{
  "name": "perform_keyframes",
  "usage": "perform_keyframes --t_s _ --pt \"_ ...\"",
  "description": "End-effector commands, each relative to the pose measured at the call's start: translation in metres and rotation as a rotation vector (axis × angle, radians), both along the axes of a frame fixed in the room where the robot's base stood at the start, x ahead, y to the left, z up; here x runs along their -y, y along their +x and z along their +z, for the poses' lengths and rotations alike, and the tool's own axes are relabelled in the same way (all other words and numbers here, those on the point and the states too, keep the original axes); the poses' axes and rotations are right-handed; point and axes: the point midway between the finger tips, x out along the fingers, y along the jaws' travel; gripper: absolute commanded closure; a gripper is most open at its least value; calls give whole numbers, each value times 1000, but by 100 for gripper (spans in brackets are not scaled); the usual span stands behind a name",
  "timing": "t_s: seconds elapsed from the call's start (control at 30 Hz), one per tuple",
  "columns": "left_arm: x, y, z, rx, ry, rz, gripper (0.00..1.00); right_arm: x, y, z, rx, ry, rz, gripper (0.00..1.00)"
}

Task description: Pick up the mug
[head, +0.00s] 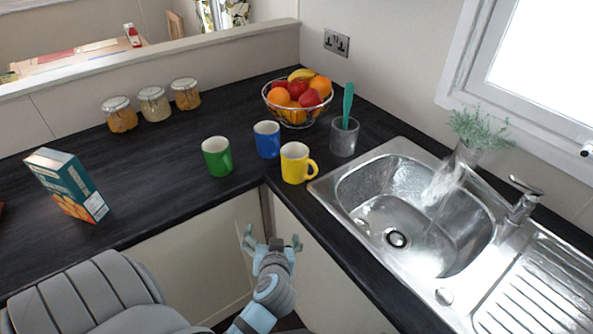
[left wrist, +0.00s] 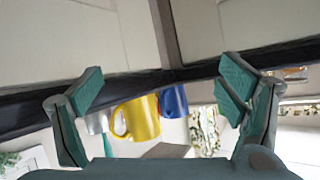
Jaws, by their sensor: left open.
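Three mugs stand upright near the inner corner of the dark worktop: a green mug (head: 217,157), a blue mug (head: 267,139) and a yellow mug (head: 295,163) with its handle to the right. My left gripper (head: 272,241) is open and empty, below and in front of the worktop edge, apart from the mugs. In the left wrist view, the yellow mug (left wrist: 137,118) and the blue mug (left wrist: 173,101) show between the open fingers of the gripper (left wrist: 165,90), beyond the counter edge. The green mug does not show clearly there. My right gripper is not in view.
A metal sink (head: 412,212) lies right of the yellow mug. A grey holder (head: 344,138) with a teal utensil and a fruit basket (head: 297,97) stand behind the mugs. Glass jars (head: 154,104) and a carton (head: 67,185) are at left. Cabinet fronts (head: 312,262) drop below the edge.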

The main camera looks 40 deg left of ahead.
Motion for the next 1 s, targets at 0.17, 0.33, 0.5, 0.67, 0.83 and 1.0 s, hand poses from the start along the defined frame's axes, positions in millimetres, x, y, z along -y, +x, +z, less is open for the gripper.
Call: perform_keyframes --t_s 0.17,0.33,0.5,0.67,0.83,1.0 --pt "-5 45 74 335 102 73 12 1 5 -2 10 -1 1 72" --pt "13 83 107 502 154 11 12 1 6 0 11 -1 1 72" --pt "-6 114 116 526 168 -6 12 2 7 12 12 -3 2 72" --pt "-33 144 115 524 165 -4 12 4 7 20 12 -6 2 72" --pt "-44 157 113 523 163 -4 12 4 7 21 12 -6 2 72" --pt "-65 178 118 522 165 -3 12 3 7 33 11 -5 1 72"
